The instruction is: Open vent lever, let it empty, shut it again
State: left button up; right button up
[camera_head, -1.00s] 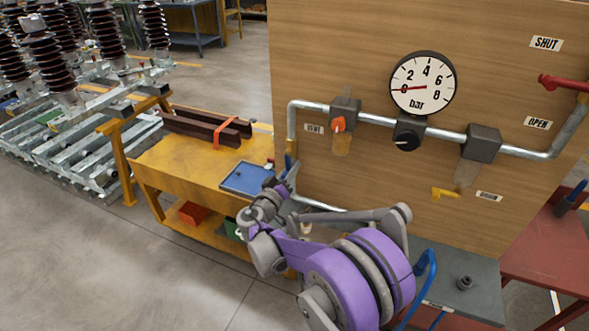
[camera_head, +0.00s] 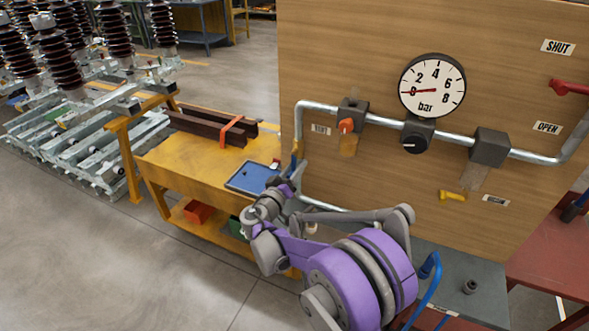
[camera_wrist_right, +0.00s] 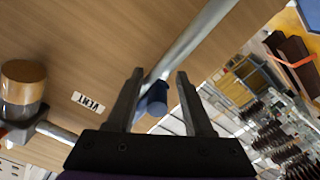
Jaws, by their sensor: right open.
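The vent valve (camera_head: 353,108) is a grey block on the pipe, with a small orange lever (camera_head: 346,126) at its front and a clear, brownish bowl (camera_head: 348,146) below. The VENT label (camera_head: 321,129) is left of it; it also shows upside down in the right wrist view (camera_wrist_right: 88,103). There the bowl (camera_wrist_right: 22,82) is at the left edge. The gauge (camera_head: 432,86) needle points at about 0. My right gripper (camera_wrist_right: 158,76) is open and empty, below and left of the valve, apart from the lever. A blue pipe end (camera_wrist_right: 153,100) shows between its fingers. My left gripper is out of view.
A black knob (camera_head: 415,141) is under the gauge. A second grey block (camera_head: 490,146), a yellow lever (camera_head: 453,195) and a red lever (camera_head: 571,88) near SHUT and OPEN signs are farther right. A yellow bench (camera_head: 190,160) with a blue tray (camera_head: 252,178) stands left of the board.

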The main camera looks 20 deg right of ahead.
jog(key=shift+s, duration=0.1)
jog(key=b+v, duration=0.1)
jog(key=v, duration=0.9)
jog(key=shift+s+a, duration=0.15)
jog(key=shift+a, duration=0.15)
